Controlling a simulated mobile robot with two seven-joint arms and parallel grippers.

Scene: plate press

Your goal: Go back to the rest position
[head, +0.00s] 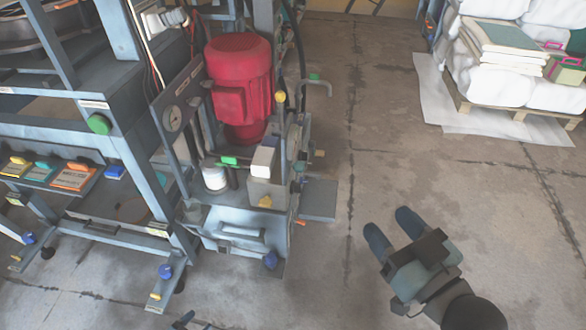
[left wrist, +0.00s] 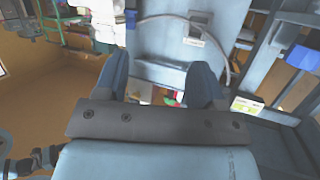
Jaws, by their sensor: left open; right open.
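My right gripper (head: 390,228) shows at the lower right of the head view. Its two blue fingers are spread apart with nothing between them, over bare floor to the right of the machine. My left gripper (head: 190,321) only just shows at the bottom edge of the head view, in front of the machine. In the left wrist view, the left gripper (left wrist: 160,80) has its two blue fingers wide apart and no object held. Grey machine parts and a few small coloured things lie beyond the fingers. Both arms are mostly out of the head view.
The press machine with a red motor (head: 240,85) stands at centre left. A grey steel frame (head: 120,115) with coloured handled plates (head: 75,177) is left of it. A pallet (head: 515,108) of white sacks stands at the upper right. The concrete floor (head: 400,130) between is clear.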

